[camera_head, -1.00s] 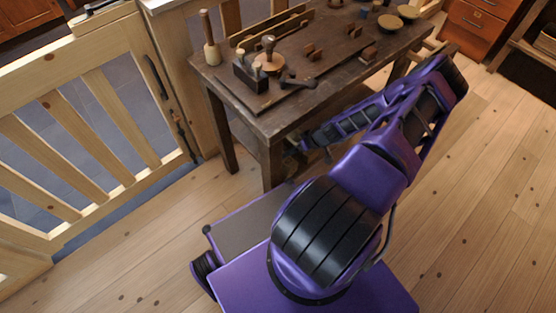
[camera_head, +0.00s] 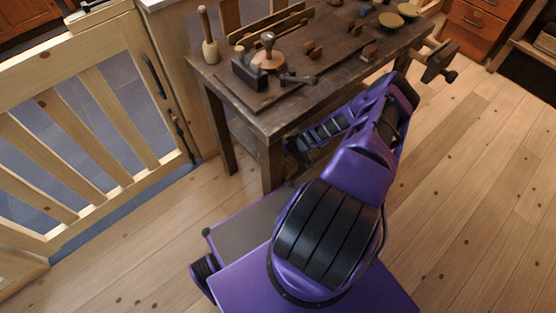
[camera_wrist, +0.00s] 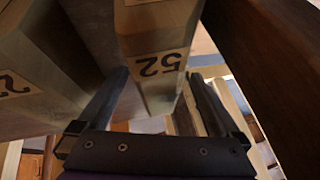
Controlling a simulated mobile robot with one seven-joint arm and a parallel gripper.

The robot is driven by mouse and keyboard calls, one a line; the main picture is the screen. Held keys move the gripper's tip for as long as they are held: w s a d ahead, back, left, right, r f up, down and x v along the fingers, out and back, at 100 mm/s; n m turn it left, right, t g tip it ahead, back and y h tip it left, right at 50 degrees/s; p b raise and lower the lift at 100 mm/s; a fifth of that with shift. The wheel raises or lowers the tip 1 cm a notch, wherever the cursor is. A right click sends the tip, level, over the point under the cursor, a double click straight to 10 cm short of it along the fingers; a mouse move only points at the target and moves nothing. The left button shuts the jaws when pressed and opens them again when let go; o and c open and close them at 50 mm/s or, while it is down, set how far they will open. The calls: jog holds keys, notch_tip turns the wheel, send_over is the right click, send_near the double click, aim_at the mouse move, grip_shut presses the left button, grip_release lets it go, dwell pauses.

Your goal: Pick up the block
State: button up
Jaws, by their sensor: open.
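In the wrist view a pale wooden block (camera_wrist: 158,25) with a paper label marked "52" reaches down from the top between my fingers. My gripper (camera_wrist: 160,78) is open, with one dark finger on each side of the block. The left finger looks close to the block; I cannot tell whether it touches. The block's upper part is outside the view. In the head view my arm reaches to the workbench's near edge, and I cannot make out the block there.
A second labelled wooden block (camera_wrist: 35,70) stands close on the left in the wrist view. A dark wooden beam (camera_wrist: 265,70) is close on the right. The workbench (camera_head: 340,85) bears tools and small wooden pieces. A wooden gate (camera_head: 95,120) is at left; floor is clear at right.

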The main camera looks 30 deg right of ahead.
jog(key=shift+f, duration=0.25)
dwell(0.4)
jog(key=c, duration=1.5)
